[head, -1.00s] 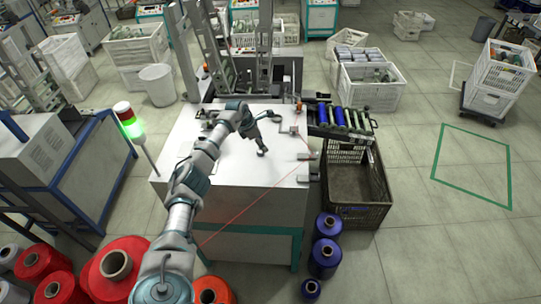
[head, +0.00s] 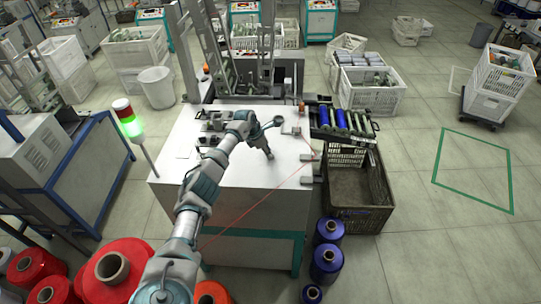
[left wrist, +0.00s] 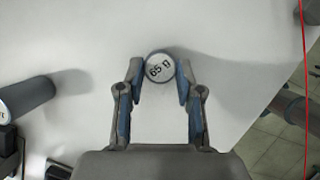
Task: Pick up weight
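The weight is a short round piece with a pale top marked "65 g" (left wrist: 160,67). In the left wrist view it sits between the two fingertips of my left gripper (left wrist: 161,78), whose blue pads appear to press on its sides. In the head view my left gripper (head: 268,154) reaches down over the white tabletop (head: 255,190); the weight is too small there to make out apart from the fingers. I cannot tell whether its base touches the table. My right gripper is not in view.
A second dark cylinder with a pale top (left wrist: 28,95) stands left of the gripper. A red thread (head: 255,205) crosses the tabletop's right side. A rack of blue bobbins (head: 342,120) and a dark crate (head: 357,210) are at the right. The front tabletop is clear.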

